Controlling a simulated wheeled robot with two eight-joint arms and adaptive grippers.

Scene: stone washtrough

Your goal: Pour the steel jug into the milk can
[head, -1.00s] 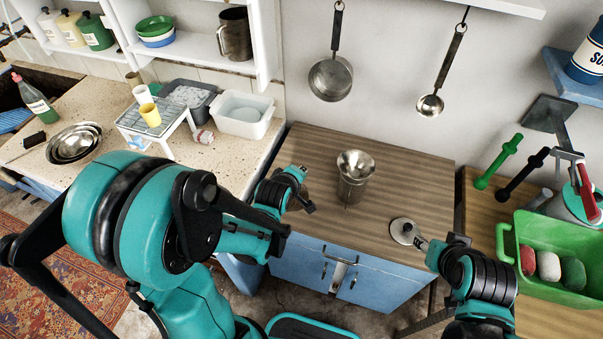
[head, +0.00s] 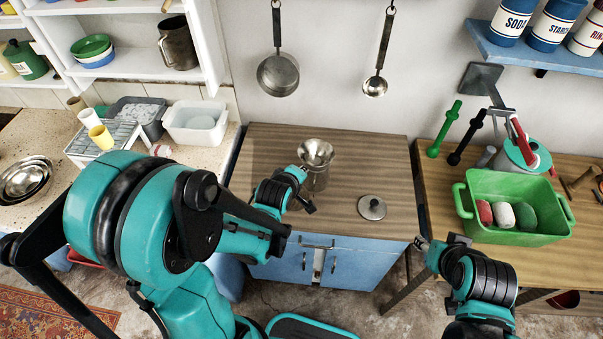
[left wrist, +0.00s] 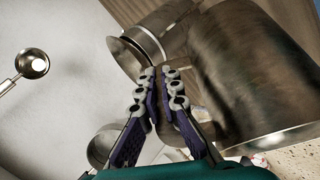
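The milk can (head: 317,172), steel with a flared mouth, stands upright and uncovered on the wooden cabinet top. In the left wrist view its mouth (left wrist: 128,58) lies just beyond my fingertips. My left gripper (head: 308,200) is beside the can, on its left and near side. In the left wrist view its fingers (left wrist: 163,76) are closed together against the steel jug (left wrist: 250,75), a large brownish cylinder close to the camera; the grasp point is partly hidden. The head view hides this jug behind my gripper. My right gripper (head: 422,243) is right of the cabinet, its fingers unclear.
A round steel lid (head: 372,207) lies on the cabinet top (head: 370,160). A green tub (head: 515,225) stands on the right bench. A pan (head: 278,75) and ladle (head: 375,86) hang behind. Another metal tankard (head: 181,43) stands on the shelf.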

